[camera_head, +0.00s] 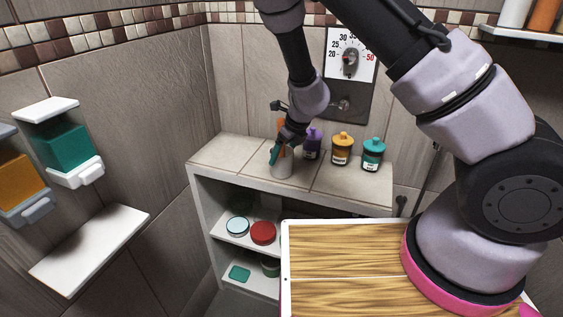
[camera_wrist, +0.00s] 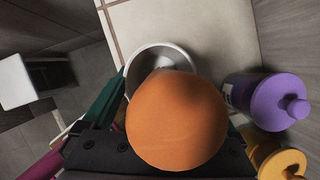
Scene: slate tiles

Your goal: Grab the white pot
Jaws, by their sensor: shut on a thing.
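The white pot (camera_head: 281,170) stands upright on the tiled top of the shelf unit, near its front edge. In the wrist view its round rim (camera_wrist: 150,54) shows from above. An orange round-topped thing (camera_wrist: 178,120) rises from it close to the camera and hides much of the pot; it also shows in the head view (camera_head: 281,127). My gripper (camera_head: 282,152) comes down at the pot's upper part and is shut on it. The exact finger contact is mostly hidden.
A purple bottle (camera_head: 312,143), a yellow jar (camera_head: 342,148) and a teal jar (camera_head: 373,154) stand right of the pot. The purple bottle (camera_wrist: 268,100) is close. A dial panel (camera_head: 350,75) is behind. Lower shelves hold round tins (camera_head: 263,232). Tiles left of the pot are clear.

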